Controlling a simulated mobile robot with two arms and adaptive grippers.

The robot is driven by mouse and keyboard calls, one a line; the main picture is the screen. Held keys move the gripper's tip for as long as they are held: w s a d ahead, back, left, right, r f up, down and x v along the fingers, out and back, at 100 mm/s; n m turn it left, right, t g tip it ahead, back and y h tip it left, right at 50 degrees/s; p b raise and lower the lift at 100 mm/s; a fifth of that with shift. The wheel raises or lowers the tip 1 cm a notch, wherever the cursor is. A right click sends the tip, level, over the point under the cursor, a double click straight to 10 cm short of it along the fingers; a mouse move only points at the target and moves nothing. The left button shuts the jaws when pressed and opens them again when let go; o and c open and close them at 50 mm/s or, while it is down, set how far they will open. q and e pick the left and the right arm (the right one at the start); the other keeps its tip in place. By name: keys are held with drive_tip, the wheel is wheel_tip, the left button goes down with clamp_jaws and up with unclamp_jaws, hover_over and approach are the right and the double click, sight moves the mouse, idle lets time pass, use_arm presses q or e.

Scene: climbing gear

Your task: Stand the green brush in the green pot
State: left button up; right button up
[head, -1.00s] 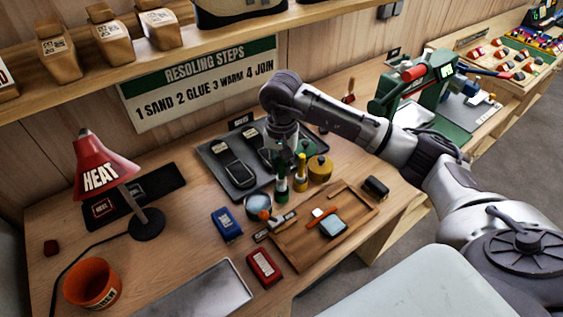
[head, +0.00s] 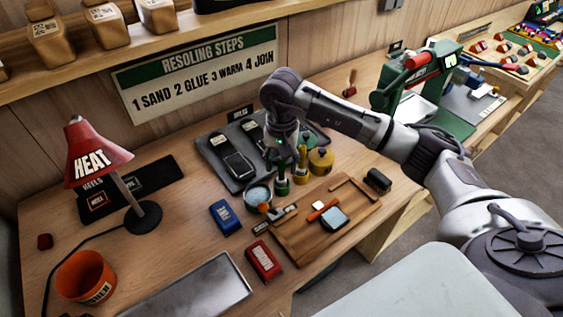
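My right gripper (head: 283,157) points straight down over the middle of the workbench. A green brush (head: 282,169) is upright directly below it, its top overlapped by the fingers. Below the brush, in line with it, is a small green pot (head: 282,187). The brush's lower end meets the pot's mouth in the picture, but I cannot tell how far it is inside. The fingers are too small and overlapped to tell whether they grip the brush. My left gripper is out of view.
A yellow brush (head: 301,160) and round yellow pot (head: 321,160) stand close on the right. A glass jar (head: 258,194) is close on the left. A wooden tray (head: 290,254) lies in front. A red heat lamp (head: 98,155) stands left; a green machine (head: 440,90) is back right.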

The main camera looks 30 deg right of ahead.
wheel_tip(320, 180, up, 12)
idle(0.6)
idle(0.9)
